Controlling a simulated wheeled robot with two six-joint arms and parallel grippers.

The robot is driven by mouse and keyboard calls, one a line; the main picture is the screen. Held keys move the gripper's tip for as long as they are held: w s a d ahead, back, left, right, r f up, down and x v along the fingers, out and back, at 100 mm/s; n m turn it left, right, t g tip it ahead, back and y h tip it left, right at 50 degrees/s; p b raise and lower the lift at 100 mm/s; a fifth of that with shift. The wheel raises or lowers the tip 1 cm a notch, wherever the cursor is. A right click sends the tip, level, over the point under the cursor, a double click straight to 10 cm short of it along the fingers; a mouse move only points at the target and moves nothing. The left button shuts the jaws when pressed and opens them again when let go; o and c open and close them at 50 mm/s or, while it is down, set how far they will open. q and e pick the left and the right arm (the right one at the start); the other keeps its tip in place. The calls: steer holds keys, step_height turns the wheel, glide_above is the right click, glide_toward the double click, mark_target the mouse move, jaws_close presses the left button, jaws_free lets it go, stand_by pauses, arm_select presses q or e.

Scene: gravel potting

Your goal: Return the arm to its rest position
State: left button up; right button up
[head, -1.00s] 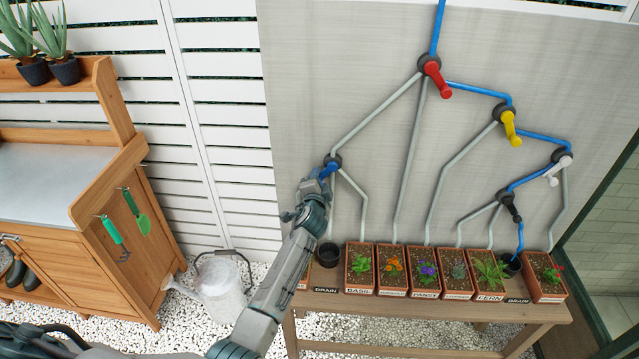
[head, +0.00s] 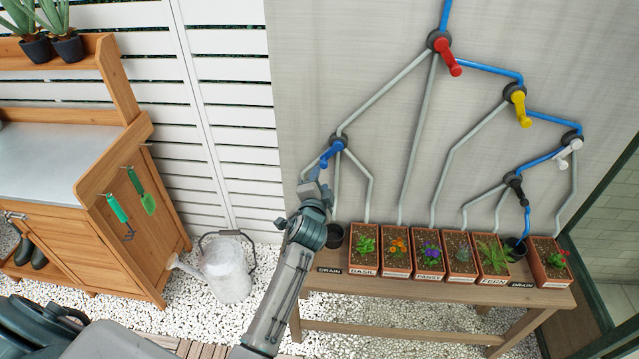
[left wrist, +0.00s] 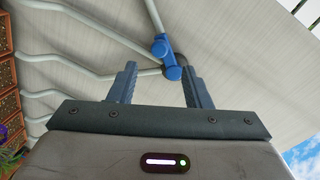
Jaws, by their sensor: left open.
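My left gripper (head: 316,188) is in front of the panel, just below the blue valve handle (head: 331,153). In the left wrist view its two fingers (left wrist: 158,88) are spread with nothing between them, and the blue handle (left wrist: 161,47) lies beyond the fingertips, apart from them. In the head view the blue handle slants down and left from its dark hub. My left forearm reaches up from the bottom edge of the head view. My right gripper is not in view.
Red (head: 447,57), yellow (head: 521,108), white (head: 568,153) and black (head: 515,186) handles sit on the panel (head: 385,40). Planters line the wooden table (head: 420,292) below. A watering can (head: 226,268) stands on gravel, left of my forearm. A wooden bench (head: 125,240) is at far left.

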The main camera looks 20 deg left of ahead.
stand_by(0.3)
arm_select(q)
steer(key=s+f+n+g+h+b, duration=0.1)
steer(key=s+f+g, duration=0.15)
steer(key=f, duration=0.85)
steer(key=s+f+g+h+b, duration=0.1)
steer(key=s+f, duration=0.2)
steer(key=f, duration=0.8)
steer(key=s+f+n+g, duration=0.2)
steer(key=s+f, duration=0.5)
steer(key=f, duration=0.3)
steer(key=s+f+n+g, duration=0.1)
steer(key=s+f+g, duration=0.1)
steer(key=s+f, duration=0.65)
steer(key=s+a+f+n+g+b, duration=0.1)
steer(key=s+f+n+g, duration=0.1)
steer(key=s+f, duration=0.5)
steer(key=s+a+f+n+g+h+b, duration=0.1)
steer(key=s+f, duration=0.7)
steer(key=s, duration=1)
steer(key=s+a+f+n+g+b, duration=0.1)
steer(key=s+a+f+n+g, duration=0.2)
steer(key=s+f, duration=0.4)
steer(key=s+g, duration=0.1)
steer(key=s, duration=0.5)
steer(key=shift+s+f, duration=0.25)
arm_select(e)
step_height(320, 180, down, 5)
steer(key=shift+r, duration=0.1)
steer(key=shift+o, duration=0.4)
